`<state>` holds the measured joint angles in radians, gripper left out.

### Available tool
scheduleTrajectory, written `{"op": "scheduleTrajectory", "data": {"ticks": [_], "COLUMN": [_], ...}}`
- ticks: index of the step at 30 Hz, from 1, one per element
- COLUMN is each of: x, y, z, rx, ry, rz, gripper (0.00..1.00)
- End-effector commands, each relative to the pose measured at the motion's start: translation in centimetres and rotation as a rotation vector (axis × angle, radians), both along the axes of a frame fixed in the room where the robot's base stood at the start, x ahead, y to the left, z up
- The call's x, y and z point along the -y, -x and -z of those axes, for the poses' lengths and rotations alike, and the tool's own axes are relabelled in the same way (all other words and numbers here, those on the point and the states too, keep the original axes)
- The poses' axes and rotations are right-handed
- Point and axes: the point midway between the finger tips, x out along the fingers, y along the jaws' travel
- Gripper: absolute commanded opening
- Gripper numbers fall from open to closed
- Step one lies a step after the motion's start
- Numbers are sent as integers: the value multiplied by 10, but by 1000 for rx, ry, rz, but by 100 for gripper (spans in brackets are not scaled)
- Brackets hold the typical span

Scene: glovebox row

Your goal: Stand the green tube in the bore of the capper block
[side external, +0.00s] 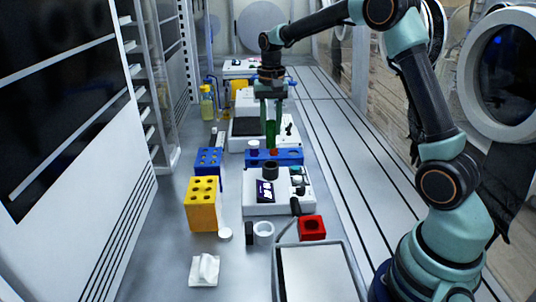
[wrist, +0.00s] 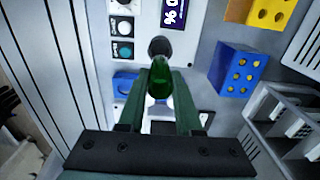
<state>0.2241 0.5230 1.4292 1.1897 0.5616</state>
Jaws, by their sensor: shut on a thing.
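My gripper (side external: 270,118) is shut on the green tube (side external: 271,134) and holds it roughly upright above or just behind the long blue rack (side external: 290,158). In the wrist view the green tube (wrist: 161,82) sits between the fingers of my gripper (wrist: 160,95). The red block (side external: 312,236), with one round dark bore in its top, stands at the front right of the bench, well nearer the camera than the tube; it looks like the capper block. The wrist view does not show it. The tube's lower end is close to the blue rack; I cannot tell whether they touch.
A white device (side external: 262,205) with a display and black round holder (side external: 270,170) stands between the long rack and the red block. A yellow rack (side external: 202,205) and smaller blue rack (side external: 208,160) are left.

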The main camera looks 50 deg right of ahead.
Motion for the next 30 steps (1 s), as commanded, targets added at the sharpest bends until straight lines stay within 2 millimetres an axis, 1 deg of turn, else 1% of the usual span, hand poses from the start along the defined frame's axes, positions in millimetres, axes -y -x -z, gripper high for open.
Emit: {"op": "scheduleTrajectory", "data": {"ticks": [1, 6, 9, 12, 17, 20, 23, 26, 30], "x": [0, 0, 0, 0, -1, -4, -12, -22, -37], "y": [-1, -1, -1, -1, 1, 7, 19, 38, 70], "z": [-15, -55, -74, -88, -102, -107, -111, -114, -114], "rx": [7, 6, 4, 4, 2, 1, 1, 2, 4], "ry": [1, 1, 1, 1, 1, 0, 0, 1, 1], "rz": [0, 0, 0, 0, 0, -1, -2, -3, -2], "gripper": [0, 0, 0, 0, 0, 0, 0, 0, 0]}}
